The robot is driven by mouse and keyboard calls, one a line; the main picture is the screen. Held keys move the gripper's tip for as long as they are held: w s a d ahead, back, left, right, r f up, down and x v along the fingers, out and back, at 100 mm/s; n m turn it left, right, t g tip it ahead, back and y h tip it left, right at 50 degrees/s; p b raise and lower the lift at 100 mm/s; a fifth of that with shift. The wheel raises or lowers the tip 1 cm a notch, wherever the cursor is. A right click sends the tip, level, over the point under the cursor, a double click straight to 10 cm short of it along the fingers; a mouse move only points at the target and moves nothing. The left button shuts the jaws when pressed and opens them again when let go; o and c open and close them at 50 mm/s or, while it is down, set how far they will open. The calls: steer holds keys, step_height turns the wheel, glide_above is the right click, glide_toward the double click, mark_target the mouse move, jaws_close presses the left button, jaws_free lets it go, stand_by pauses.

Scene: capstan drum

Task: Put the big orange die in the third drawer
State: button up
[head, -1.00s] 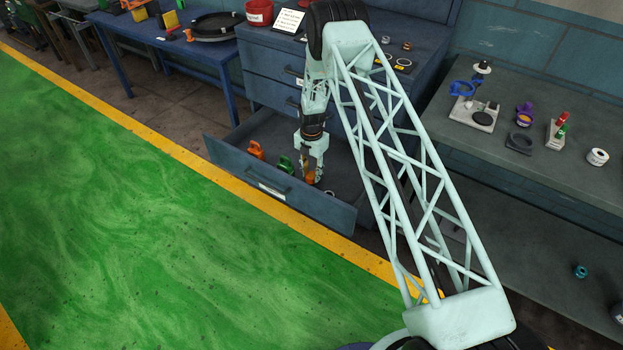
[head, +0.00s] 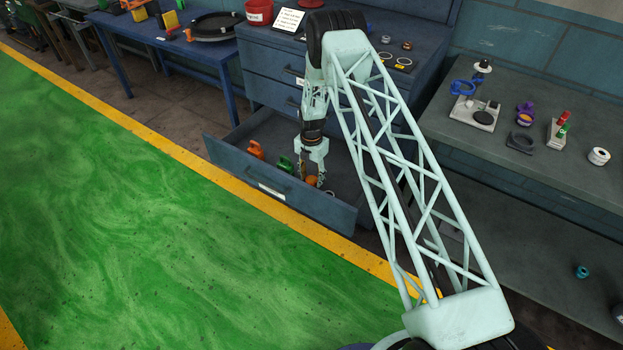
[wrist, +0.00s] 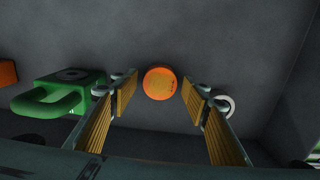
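The big orange die (wrist: 160,83) is round and rests in the open drawer (head: 232,162), the lowest of the blue cabinet's visible drawers. It also shows in the head view (head: 312,181). My gripper (wrist: 159,97) is open, with its wood-coloured finger pads on either side of the die. A gap shows between the die and each pad in the wrist view. In the head view, my gripper (head: 312,176) reaches down into the drawer.
A green padlock-like piece (wrist: 66,93) and an orange one (head: 256,149) lie left of the die in the drawer. A pale ring (wrist: 226,104) lies close beside the right finger. The drawer's front wall stands near my gripper. A grey bench (head: 560,175) with parts is at right.

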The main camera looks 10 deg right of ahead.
steer(key=shift+r, duration=0.1)
stand_by(0.3)
step_height(320, 180, up, 12)
steer(key=p, duration=0.2)
stand_by(0.6)
steer(key=shift+r, duration=0.15)
stand_by(0.6)
